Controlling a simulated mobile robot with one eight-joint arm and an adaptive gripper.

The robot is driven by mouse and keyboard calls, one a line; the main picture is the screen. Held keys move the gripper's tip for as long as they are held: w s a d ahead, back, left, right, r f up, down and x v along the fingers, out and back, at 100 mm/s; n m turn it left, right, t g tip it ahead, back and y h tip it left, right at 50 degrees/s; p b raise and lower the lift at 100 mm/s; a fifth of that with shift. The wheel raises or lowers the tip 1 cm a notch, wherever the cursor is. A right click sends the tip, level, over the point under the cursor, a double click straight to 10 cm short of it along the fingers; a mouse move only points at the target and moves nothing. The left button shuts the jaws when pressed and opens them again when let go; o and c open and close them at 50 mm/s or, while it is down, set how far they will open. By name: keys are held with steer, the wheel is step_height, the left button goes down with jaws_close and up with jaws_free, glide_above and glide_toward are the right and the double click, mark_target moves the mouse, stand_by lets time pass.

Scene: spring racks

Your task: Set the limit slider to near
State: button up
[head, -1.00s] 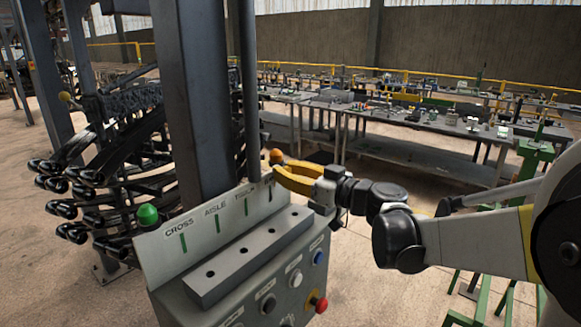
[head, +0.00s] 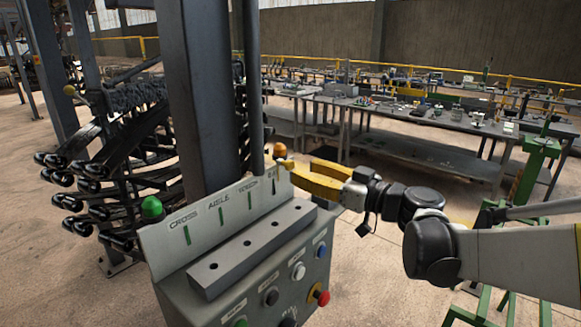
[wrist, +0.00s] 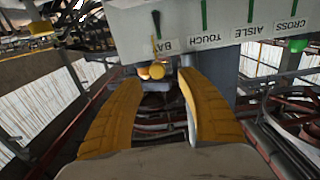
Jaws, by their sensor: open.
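No part in view is marked as a limit slider, and I cannot tell its setting. The grey panel (head: 205,228) carries green marks labelled CROSS, AISLE, TOUCH and one partly hidden label. An orange ball knob (head: 280,150) stands at the panel's right end; it also shows in the wrist view (wrist: 157,71). My gripper (head: 297,167) is open, with yellow fingers at the panel's right end, just right of and below the knob. In the wrist view, the knob appears between the open fingertips (wrist: 157,80); contact cannot be told.
A green knob (head: 151,207) stands at the panel's left end. Below it is a grey block (head: 225,264) with several holes, and a front with buttons, including a red one (head: 322,297). A steel column (head: 200,90) rises behind. Workbenches (head: 430,115) stand farther back.

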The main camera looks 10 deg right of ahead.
steer(key=v, duration=0.6)
steer(key=shift+s+d, duration=0.1)
steer(key=m+g+h+b, duration=0.2)
steer(key=g+b, duration=0.1)
steer(key=g, duration=0.1)
glide_above(289, 261)
steer(key=w+d, duration=0.1)
steer(key=d, duration=0.3)
step_height(289, 261, down, 9)
steer(key=shift+a+f, duration=0.1)
steer(key=shift+f, duration=0.05)
steer(key=shift+m+g+h, duration=0.4)
steer(key=shift+g+h, duration=0.2)
steer(key=shift+g, duration=0.1)
steer(key=s+f, duration=0.1)
steer(key=s+a+f+b, duration=0.1)
steer(key=f, duration=0.1)
steer(key=s+a+f, duration=0.1)
steer(key=shift+s+f, duration=0.1)
steer(key=shift+f, duration=0.2)
steer(key=s+d+f+m+g+h+b, duration=0.1)
steer(key=s+d+f+m+h+b, duration=0.1)
steer(key=s+f, duration=0.3)
steer(key=s+d+f+m+g+h+b, duration=0.1)
steer(key=s+d+f+m+h+b, duration=0.1)
steer(key=s+f+h, duration=0.3)
steer(key=shift+s+d+f+b, duration=0.2)
steer(key=shift+s+f+b, duration=0.2)
steer(key=shift+s+f, duration=0.4)
